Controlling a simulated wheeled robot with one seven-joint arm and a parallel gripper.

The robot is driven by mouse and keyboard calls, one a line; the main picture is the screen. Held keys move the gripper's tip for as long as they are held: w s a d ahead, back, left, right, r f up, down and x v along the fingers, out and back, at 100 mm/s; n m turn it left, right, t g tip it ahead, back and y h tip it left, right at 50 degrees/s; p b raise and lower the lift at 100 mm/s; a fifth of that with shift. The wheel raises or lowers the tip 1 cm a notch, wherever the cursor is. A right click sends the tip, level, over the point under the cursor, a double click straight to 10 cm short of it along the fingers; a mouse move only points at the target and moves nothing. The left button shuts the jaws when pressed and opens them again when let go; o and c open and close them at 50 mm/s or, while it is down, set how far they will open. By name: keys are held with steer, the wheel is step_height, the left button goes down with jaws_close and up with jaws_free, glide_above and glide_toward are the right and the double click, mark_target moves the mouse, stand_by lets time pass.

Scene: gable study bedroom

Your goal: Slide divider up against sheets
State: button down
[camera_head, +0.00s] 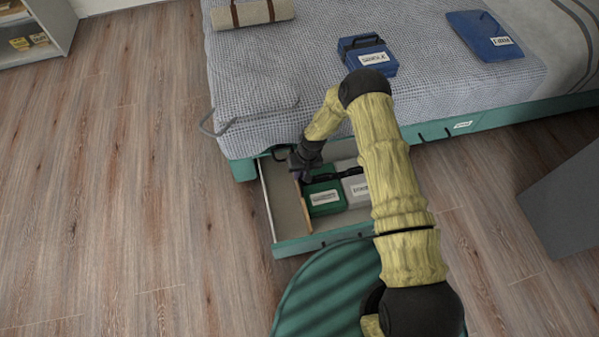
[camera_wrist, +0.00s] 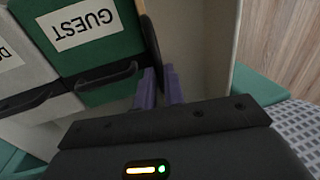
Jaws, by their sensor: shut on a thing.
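The divider (camera_head: 304,210) is a thin, tan upright board in the open drawer, left of the green case labelled GUEST (camera_head: 323,198). A pale grey-white case (camera_head: 356,188) sits right of the green one. The sheets are not seen as loose cloth. My gripper (camera_head: 300,174) is low in the drawer, at the divider's far end and shut on it. In the wrist view, the purple fingers (camera_wrist: 163,86) are beside the green case (camera_wrist: 85,40), and a dark rounded part shows between them. Any gap between divider and green case is too narrow to judge.
The open drawer (camera_head: 266,203) under the bed has a bare strip left of the divider. On the bed lie a blue case (camera_head: 367,55), a blue folder (camera_head: 486,36) and a beige roll (camera_head: 251,12). A grey box (camera_head: 560,200) stands right; wooden floor is clear left.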

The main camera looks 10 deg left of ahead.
steer(key=c, duration=1.5)
jaws_free()
steer(key=d+r+p, duration=0.1)
steer(key=r+p, duration=0.2)
steer(key=r, duration=0.5)
steer(key=w+d+r+p, duration=0.1)
steer(key=d+r+p, duration=0.1)
steer(key=r, duration=0.7)
steer(key=shift+w+p, duration=0.25)
steer(key=shift+p, duration=0.6)
steer(key=shift+w, duration=0.1)
